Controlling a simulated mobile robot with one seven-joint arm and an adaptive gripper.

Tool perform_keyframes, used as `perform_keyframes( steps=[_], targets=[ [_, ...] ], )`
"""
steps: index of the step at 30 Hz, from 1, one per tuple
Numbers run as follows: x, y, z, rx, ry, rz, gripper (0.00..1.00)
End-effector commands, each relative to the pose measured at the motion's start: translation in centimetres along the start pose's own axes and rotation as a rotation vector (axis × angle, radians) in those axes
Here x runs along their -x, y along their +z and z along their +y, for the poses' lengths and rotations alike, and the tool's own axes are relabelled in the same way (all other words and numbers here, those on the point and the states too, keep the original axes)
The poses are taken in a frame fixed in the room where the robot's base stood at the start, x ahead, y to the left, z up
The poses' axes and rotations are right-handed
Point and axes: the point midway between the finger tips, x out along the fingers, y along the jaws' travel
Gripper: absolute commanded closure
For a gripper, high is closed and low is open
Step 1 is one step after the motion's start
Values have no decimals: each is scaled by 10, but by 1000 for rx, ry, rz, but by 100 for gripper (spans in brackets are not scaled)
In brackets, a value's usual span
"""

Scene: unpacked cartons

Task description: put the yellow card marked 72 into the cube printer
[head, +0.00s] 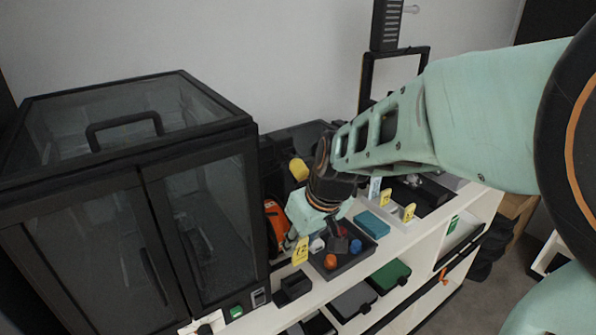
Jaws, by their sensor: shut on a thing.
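My gripper (296,238) is shut on a yellow card (301,251), which hangs upright from the fingertips. Its dark digits are small and tilted; they seem to read 72, but I cannot be sure. The black box-shaped machine with glass doors and a top handle (128,180) at left looks like the cube printer. Its doors are shut. A small grey panel (258,297) and a green label (236,311) sit at its lower right front. The card is right of the machine, apart from it, above a small black holder (293,287) on the white shelf.
A dark tray (352,263) with orange, blue and red pieces stands just right of the card. A teal box (372,224) and two yellow cards (384,197) (408,212) are farther right. An orange object (276,222) stands behind the gripper. An open black frame (366,80) rises at the back.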

Motion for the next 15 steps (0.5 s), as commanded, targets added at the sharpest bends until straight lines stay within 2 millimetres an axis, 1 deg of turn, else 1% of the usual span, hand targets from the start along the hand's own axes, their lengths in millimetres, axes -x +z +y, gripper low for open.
perform_keyframes(
  steps=[10, 15],
  targets=[
    [-1, 1, 0, 0, 0, 0, 87],
    [-7, 4, 0, 0, 0, 0, 87]
  ],
)
